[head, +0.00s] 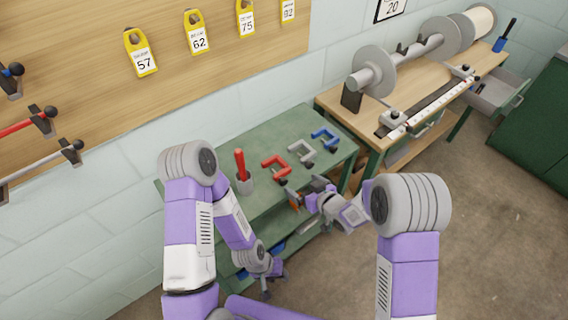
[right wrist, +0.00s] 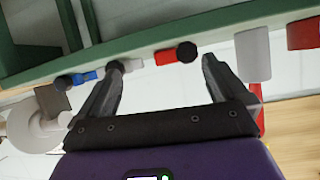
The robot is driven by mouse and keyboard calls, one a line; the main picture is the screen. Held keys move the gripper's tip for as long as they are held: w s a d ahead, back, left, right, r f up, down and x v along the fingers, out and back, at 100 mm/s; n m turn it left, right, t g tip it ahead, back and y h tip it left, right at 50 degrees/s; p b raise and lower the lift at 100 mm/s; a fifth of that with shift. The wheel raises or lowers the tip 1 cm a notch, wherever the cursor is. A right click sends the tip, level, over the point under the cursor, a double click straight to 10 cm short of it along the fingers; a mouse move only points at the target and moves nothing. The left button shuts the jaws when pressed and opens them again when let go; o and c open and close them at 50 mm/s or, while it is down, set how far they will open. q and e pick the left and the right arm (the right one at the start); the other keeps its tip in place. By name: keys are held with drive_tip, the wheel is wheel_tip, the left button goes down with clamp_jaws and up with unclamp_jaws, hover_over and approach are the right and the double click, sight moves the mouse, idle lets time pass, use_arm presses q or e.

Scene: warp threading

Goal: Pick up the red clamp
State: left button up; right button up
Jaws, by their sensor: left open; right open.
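The red clamp (head: 275,166) lies on the green table, left of a grey clamp (head: 301,151) and a blue clamp (head: 325,139). My right gripper (head: 306,192) is open at the table's front edge, close in front of the red clamp. In the right wrist view the red clamp (right wrist: 172,56) shows between the open, empty fingers (right wrist: 162,66), beyond their tips. The grey clamp (right wrist: 126,66) appears near the left fingertip and the blue clamp (right wrist: 78,79) further left. My left gripper (head: 274,282) is open and low, in front of the table, away from the clamps.
An orange item (head: 294,201) is partly hidden by my right gripper. The green table (head: 262,137) is bare toward the wall. A wooden bench (head: 395,100) stands to the right.

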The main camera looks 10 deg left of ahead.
sight(282, 171)
drive_tip(key=shift+n+y, duration=0.7)
drive_tip(key=shift+n, duration=0.2)
drive_tip(key=a, duration=0.1)
drive_tip(key=w+a+r, duration=0.1)
drive_tip(key=w+a, duration=0.1)
drive_tip(key=a, duration=0.1)
drive_tip(key=shift+r+b, duration=0.3)
drive_tip(key=shift+b, duration=0.1)
drive_tip(key=x, duration=0.1)
drive_tip(key=b+x, duration=0.1)
drive_tip(key=x, duration=0.1)
drive_tip(key=f+x, duration=0.1)
drive_tip(key=x, duration=0.1)
drive_tip(key=shift+s+a, duration=0.1)
drive_tip(key=shift+s, duration=0.2)
drive_tip(key=shift+w+a+f+b, duration=0.1)
drive_tip(key=shift+w+a+b, duration=0.2)
drive_tip(key=shift+a, duration=0.05)
use_arm(q)
drive_tip(key=f, duration=0.1)
drive_tip(key=w+f, duration=0.1)
drive_tip(key=f, duration=0.1)
use_arm(e)
drive_tip(key=c, duration=1.2)
